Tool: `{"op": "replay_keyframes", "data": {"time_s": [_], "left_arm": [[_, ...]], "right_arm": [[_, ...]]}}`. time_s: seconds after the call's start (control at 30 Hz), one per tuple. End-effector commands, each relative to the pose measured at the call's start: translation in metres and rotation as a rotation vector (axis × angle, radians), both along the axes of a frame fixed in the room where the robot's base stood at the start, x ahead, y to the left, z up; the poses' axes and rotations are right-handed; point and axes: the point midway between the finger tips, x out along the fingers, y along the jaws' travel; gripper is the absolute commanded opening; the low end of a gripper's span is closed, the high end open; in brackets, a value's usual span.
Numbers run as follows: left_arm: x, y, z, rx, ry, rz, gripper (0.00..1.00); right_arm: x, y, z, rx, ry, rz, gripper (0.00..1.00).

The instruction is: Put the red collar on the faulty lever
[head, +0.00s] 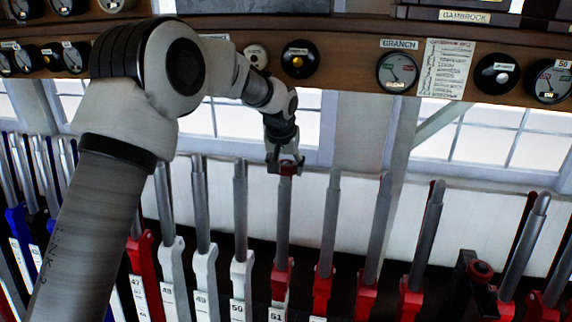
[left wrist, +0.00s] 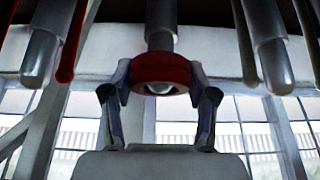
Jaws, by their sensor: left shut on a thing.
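My left gripper (head: 286,165) is at the top of the lever above the number 51 plate (head: 277,315). In the left wrist view, the gripper (left wrist: 160,95) is shut on the red collar (left wrist: 150,68), with one finger on each side. The grey lever (left wrist: 160,22) runs into the collar, and its pale rounded tip shows through the hole, so the collar appears to be around the lever's top end. In the head view this lever (head: 283,220) stands upright below the gripper, and the collar is small and partly hidden. My right gripper is not in view.
Other grey levers stand close on both sides, such as one to the left (head: 240,210) and one to the right (head: 330,225). A wooden shelf with dials (head: 398,73) runs behind, above the levers.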

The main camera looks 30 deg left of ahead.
Motion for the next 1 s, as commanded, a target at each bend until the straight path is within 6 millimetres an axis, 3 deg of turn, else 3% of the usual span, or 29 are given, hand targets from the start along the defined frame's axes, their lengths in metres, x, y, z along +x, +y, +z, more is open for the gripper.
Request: {"op": "replay_keyframes", "data": {"time_s": [0.73,0.77,0.8,0.83,1.0], "left_arm": [[-0.003,-0.001,-0.015,0.0,0.0,0.0,0.28],[-0.003,-0.001,-0.015,0.0,0.0,0.0,0.65],[-0.003,-0.001,-0.015,0.0,0.0,0.0,0.8],[-0.003,-0.001,-0.015,0.0,0.0,0.0,0.88],[-0.003,-0.001,-0.015,0.0,0.0,0.0,0.88]], "right_arm": [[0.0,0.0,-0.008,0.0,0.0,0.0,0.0],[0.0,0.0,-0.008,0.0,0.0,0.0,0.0],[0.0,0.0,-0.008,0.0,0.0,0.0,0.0],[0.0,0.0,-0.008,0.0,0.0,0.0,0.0],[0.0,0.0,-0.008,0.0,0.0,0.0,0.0]]}}
